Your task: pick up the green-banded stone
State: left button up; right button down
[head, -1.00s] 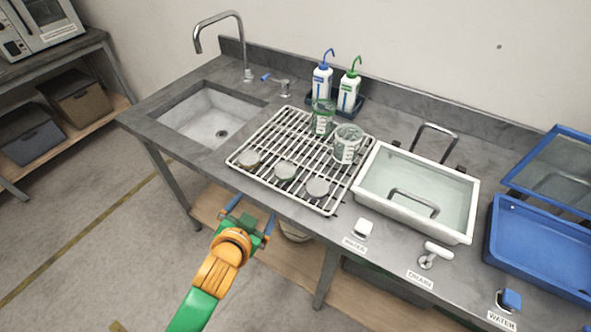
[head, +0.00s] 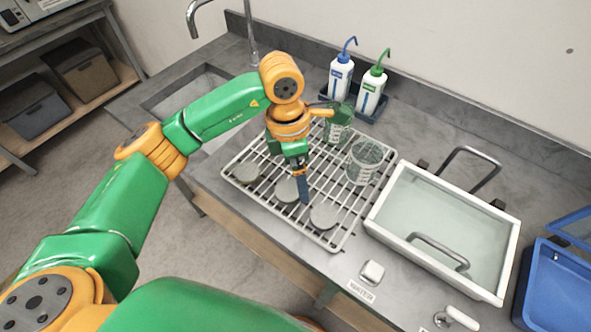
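Three round, flat grey stones lie in a row on the white wire rack (head: 232,160): a left stone (head: 246,173), a middle stone (head: 286,191) and a right stone (head: 324,217). No green band can be made out clearly on any of them now. My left gripper (head: 304,192) points down over the rack, its blue finger at the right edge of the middle stone. I cannot tell whether it touches. The fingers line up in this view, so their gap is hidden. My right gripper is not in view.
Two glass beakers, one green-tinted (head: 338,125) and one clear (head: 365,160), stand on the rack behind the gripper. Two wash bottles (head: 341,78) stand behind them. A white water bath (head: 440,225) is right of the rack, and a sink (head: 180,93) lies behind my arm.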

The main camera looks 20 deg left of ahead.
aim_at(285, 191)
pick_arm(q)
jog(key=a+y, duration=0.1)
jog(key=a, duration=0.2)
jog(key=shift+w+a+y+p, duration=0.2)
jog(key=shift+y+p, duration=0.2)
jog(key=shift+s+d+f+p, duration=0.15)
jog(key=shift+s+f+p, duration=0.55)
jog(key=shift+f+p, duration=0.4)
notch_tip(285, 191, down, 3)
jog(key=shift+w+f+p, duration=0.1)
jog(key=shift+w+p, duration=0.05)
jog(key=shift+p, duration=0.15)
jog(key=shift+w+f, duration=0.25)
jog(key=shift+f, duration=0.1)
jog(key=shift+s+r, duration=0.1)
jog(key=shift+s, duration=0.05)
jog(key=c, duration=1.2)
jog(key=shift+c, duration=1)
jog(key=shift+r, duration=0.1)
